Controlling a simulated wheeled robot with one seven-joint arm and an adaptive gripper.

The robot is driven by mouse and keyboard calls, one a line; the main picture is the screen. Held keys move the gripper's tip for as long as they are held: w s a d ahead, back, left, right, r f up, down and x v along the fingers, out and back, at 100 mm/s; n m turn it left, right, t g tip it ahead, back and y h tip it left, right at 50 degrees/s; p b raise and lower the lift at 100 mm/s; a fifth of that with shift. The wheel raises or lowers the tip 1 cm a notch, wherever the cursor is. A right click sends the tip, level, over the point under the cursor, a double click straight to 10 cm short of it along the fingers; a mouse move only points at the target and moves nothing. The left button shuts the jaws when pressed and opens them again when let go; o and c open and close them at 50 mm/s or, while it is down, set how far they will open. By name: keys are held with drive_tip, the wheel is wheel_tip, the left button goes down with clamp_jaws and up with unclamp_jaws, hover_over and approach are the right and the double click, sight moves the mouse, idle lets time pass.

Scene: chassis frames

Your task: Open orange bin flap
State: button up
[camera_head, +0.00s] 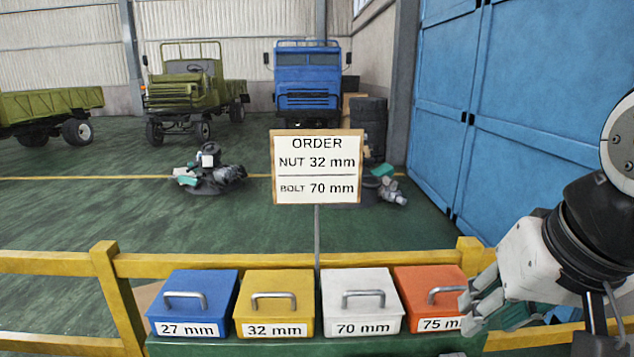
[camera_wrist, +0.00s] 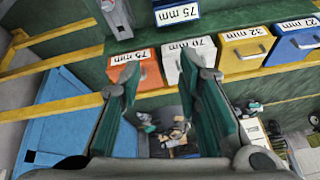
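The orange bin (camera_head: 415,283) is the rightmost in a row of bins on a green stand. Its lid is down, with a metal handle (camera_head: 446,292) on top and a 75 mm label on its front. My gripper (camera_head: 474,303) is at the bin's right side, covering part of its right edge and label. In the wrist view the orange bin (camera_wrist: 128,73) shows upside down, near the left fingertip. There my gripper (camera_wrist: 163,76) is open, with nothing between its teal fingers. Whether a finger touches the bin or handle cannot be told.
A white bin (camera_head: 360,285), a yellow bin (camera_head: 273,283) and a blue bin (camera_head: 200,283) stand to the left, lids down. An order sign (camera_head: 317,185) rises behind them. A yellow railing (camera_head: 180,263) runs behind the bins. A blue door (camera_head: 540,110) is at right.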

drive_tip(key=s, duration=0.1)
drive_tip(key=n, duration=0.1)
drive_tip(key=s+f, duration=0.1)
drive_tip(key=shift+s+a+n, duration=0.3)
drive_tip(key=shift+s+n, duration=0.05)
drive_tip(key=shift+n, duration=0.05)
drive_tip(key=shift+s+f, duration=0.1)
drive_tip(key=shift+s, duration=0.05)
drive_tip(key=c, duration=0.5)
drive_tip(key=shift+w+a+f, duration=0.1)
drive_tip(key=shift+w+f, duration=0.15)
clamp_jaws()
drive_tip(key=m+t+b, duration=0.2)
drive_tip(key=m+b, duration=0.7)
drive_tip(key=m, duration=2.6)
approach(440, 306)
drive_tip(key=b+x, duration=0.5)
drive_tip(key=shift+w+f, duration=0.15)
drive_tip(key=shift+f, duration=0.15)
